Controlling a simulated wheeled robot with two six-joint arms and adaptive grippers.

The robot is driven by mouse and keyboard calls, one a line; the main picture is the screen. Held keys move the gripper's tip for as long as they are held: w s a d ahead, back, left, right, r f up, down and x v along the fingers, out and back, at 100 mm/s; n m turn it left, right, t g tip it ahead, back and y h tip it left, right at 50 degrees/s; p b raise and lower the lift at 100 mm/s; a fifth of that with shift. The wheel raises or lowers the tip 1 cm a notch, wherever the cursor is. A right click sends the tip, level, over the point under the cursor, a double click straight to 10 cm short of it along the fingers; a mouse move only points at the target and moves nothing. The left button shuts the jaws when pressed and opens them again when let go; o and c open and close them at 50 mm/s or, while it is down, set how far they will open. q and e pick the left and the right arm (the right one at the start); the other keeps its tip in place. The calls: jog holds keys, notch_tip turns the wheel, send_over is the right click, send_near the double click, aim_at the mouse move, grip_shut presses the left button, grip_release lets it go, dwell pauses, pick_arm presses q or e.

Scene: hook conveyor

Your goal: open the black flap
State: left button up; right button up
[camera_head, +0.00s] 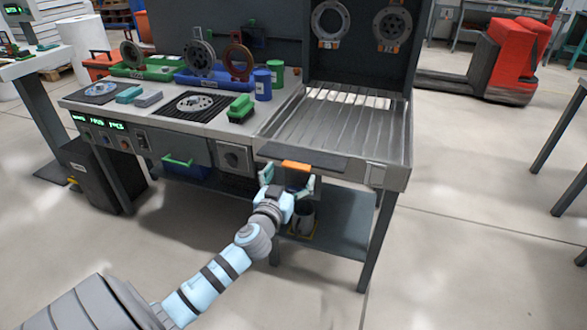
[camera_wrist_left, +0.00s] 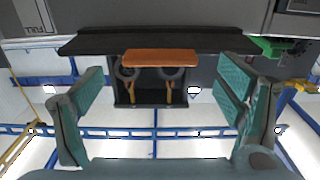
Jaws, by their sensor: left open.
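The black flap (camera_head: 298,159) is a dark strip along the front edge of the grey ribbed tray. It also shows in the left wrist view (camera_wrist_left: 90,44) as a long dark bar across the top. An orange handle (camera_head: 297,166) sits at the flap's middle, and it shows in the left wrist view (camera_wrist_left: 160,59) above two brown brackets. My left gripper (camera_head: 289,181) is open in front of the handle. In the left wrist view its teal fingers (camera_wrist_left: 162,72) stand wide apart on either side of the handle, with nothing gripped. My right gripper is not in view.
The ribbed tray (camera_head: 340,125) lies behind the flap. Left of it on the bench are a green brush (camera_head: 241,106), a blue can (camera_head: 262,86) and a green can (camera_head: 275,72). A lower shelf (camera_head: 345,215) and a table leg (camera_head: 371,240) are near my left arm.

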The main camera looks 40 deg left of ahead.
aim_at(295, 168)
pick_arm(q)
jog(key=x, duration=0.3)
jog(key=shift+w, duration=0.25)
jog(key=shift+c, duration=0.4)
